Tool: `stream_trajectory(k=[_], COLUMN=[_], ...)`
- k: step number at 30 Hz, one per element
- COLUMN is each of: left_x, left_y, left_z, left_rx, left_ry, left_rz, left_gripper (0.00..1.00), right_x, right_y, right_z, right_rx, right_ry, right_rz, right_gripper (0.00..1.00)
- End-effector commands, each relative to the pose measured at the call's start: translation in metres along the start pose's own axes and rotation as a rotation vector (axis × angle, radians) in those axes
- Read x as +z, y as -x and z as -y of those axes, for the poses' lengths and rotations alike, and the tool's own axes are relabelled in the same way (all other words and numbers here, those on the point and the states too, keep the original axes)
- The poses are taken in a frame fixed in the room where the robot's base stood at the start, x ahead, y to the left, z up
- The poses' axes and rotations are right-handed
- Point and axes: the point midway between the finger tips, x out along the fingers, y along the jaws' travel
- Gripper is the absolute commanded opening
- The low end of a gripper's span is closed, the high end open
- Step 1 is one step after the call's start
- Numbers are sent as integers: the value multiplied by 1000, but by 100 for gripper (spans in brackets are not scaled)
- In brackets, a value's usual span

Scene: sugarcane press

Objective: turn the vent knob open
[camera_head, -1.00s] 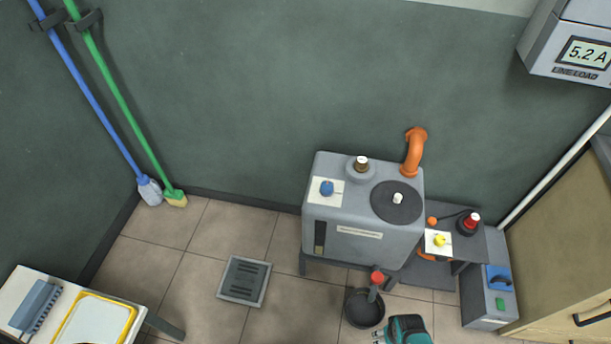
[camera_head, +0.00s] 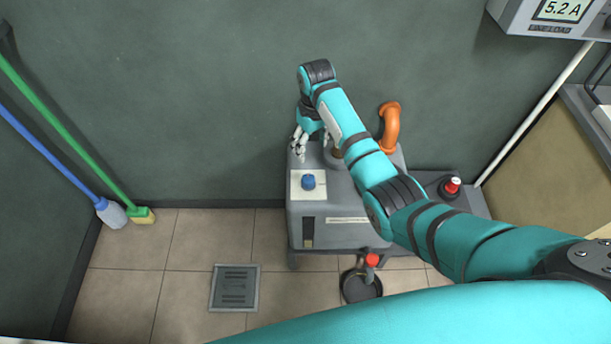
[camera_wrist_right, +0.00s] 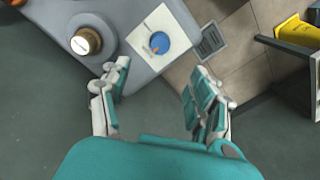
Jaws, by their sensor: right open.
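A round blue knob (camera_head: 308,183) sits on a white plate (camera_head: 296,191) on top of the grey machine (camera_head: 340,207). It also shows in the right wrist view (camera_wrist_right: 162,39), with a small red mark on one side. My right gripper (camera_head: 312,143) is just behind the knob at the machine's back edge, open and empty. In the right wrist view its fingers (camera_wrist_right: 160,72) are spread apart, with the knob beyond the gap between them and not touched. The right arm hides much of the machine's top. My left gripper is not in view.
An orange pipe (camera_head: 391,125) rises at the machine's back right. In the right wrist view a brass-sided cap (camera_wrist_right: 86,41) stands near the knob. A red button (camera_head: 452,186) is at the right.

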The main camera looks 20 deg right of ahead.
Motion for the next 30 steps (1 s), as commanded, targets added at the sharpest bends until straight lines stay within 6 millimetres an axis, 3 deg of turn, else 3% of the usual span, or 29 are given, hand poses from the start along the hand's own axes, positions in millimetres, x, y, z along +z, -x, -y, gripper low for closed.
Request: stream_trajectory(k=[9,18,24,30], left_x=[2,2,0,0], left_y=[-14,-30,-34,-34], left_z=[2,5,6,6], left_rx=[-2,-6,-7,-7], left_ry=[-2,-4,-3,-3], left_rz=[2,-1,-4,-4], left_gripper=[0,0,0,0], right_x=[1,0,0,-1], right_y=[-74,-131,-146,-148], right_z=[0,0,0,0], right_rx=[0,1,1,1], right_ry=[1,0,1,1], right_rz=[4,1,0,-2], right_gripper=[62,62,62,62])
